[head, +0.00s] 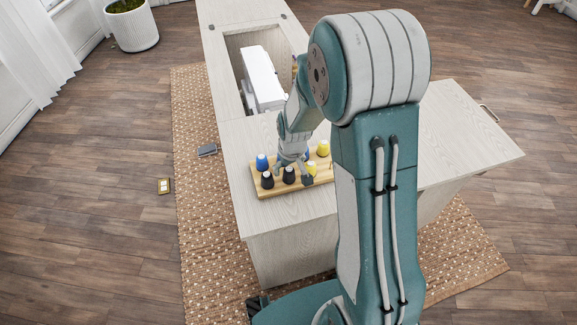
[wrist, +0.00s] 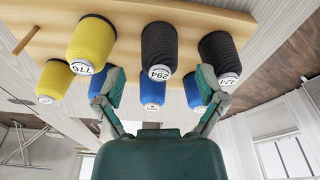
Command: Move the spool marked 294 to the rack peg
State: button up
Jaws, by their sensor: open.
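The spool marked 294 is black; in the wrist view (wrist: 160,48) it stands on the wooden rack (wrist: 225,14) between a yellow spool (wrist: 91,42) and another black spool (wrist: 219,54). In the head view (head: 289,176) it shows below my gripper. My gripper (wrist: 160,88) is open and empty. Its two fingers stand apart to either side of the 294 spool's label end, with no clear contact. A bare peg (wrist: 26,39) sticks out at the left of the rack in the wrist view; in the head view my arm hides that end.
Blue spools (wrist: 152,88) and a second yellow spool (wrist: 54,82) stand in the other row, close to the fingers. The rack lies on the cabinet top (head: 275,213). A white sewing machine (head: 262,78) sits in the recess behind. The cabinet top at right is clear.

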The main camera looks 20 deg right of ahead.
notch_tip(320, 180, up, 12)
jog(key=s, duration=0.1)
jog(key=shift+s, duration=0.35)
jog(key=shift+d+f, duration=0.1)
dwell(0.3)
jog(key=s+r+m+t, duration=0.1)
jog(key=s+r+t, duration=0.1)
jog(key=s+r, duration=0.5)
jog(key=s+r+m+t, duration=0.1)
jog(key=s+r, duration=0.6)
jog(key=s, duration=0.5)
jog(key=shift+r+t, duration=0.4)
